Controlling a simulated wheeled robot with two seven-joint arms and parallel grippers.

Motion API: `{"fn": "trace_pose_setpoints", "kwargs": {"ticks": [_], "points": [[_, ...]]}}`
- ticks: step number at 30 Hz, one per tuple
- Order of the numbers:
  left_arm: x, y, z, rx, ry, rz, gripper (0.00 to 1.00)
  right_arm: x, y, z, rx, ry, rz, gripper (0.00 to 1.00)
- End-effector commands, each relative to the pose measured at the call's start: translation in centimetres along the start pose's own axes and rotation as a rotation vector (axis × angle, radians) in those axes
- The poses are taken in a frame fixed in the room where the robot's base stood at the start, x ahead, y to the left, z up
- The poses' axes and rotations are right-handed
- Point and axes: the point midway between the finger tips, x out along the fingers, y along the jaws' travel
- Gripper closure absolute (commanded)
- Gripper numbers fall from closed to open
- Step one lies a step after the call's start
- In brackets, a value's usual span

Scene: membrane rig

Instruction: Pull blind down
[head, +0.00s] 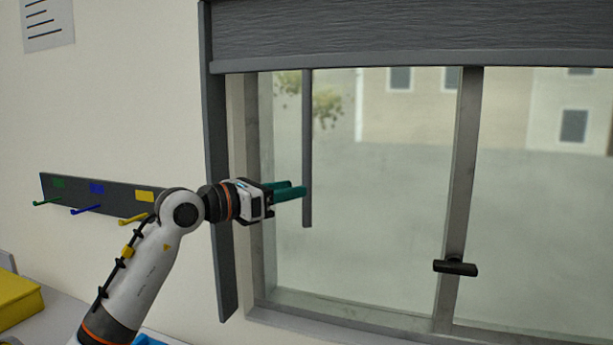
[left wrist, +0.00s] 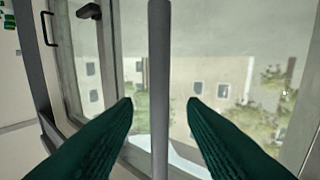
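The grey blind (head: 400,32) is rolled mostly up and covers only the top of the window. A thin grey pull rod (head: 307,150) hangs down from it near the left side. My left gripper (head: 304,190) is at the lower part of the rod, with its green fingers pointing right. In the left wrist view the rod (left wrist: 159,85) stands upright between the two green fingertips (left wrist: 160,104), with a gap visible on each side. The left gripper is open around or just short of the rod. My right gripper is in neither view.
The window frame has a black handle (head: 455,267) on its upright bar. A dark side rail (head: 218,200) runs down the window's left. A hook rack (head: 95,197) is on the wall behind my left arm. A yellow object (head: 18,300) lies at lower left.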

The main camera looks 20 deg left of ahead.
Motion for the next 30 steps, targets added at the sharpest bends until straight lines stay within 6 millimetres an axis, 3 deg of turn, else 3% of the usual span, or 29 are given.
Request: {"fn": "trace_pose_setpoints", "kwargs": {"ticks": [3, 9, 20, 27, 30], "points": [[2.3, 0.1, -0.4, -0.003, 0.0, 0.002, 0.62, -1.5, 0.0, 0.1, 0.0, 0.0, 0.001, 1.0], [4.6, 0.0, -0.2, -0.002, 0.0, 0.0, 0.62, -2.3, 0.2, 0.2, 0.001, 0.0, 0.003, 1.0], [5.1, 0.0, 0.1, 0.0, 0.0, 0.0, 0.62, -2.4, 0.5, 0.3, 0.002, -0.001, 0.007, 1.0], [5.1, 0.0, 0.1, -0.001, 0.0, 0.0, 0.98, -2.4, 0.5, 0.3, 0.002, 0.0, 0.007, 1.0], [5.1, 0.0, 0.1, -0.001, 0.0, 0.0, 1.0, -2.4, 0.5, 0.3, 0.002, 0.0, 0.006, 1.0]]}}
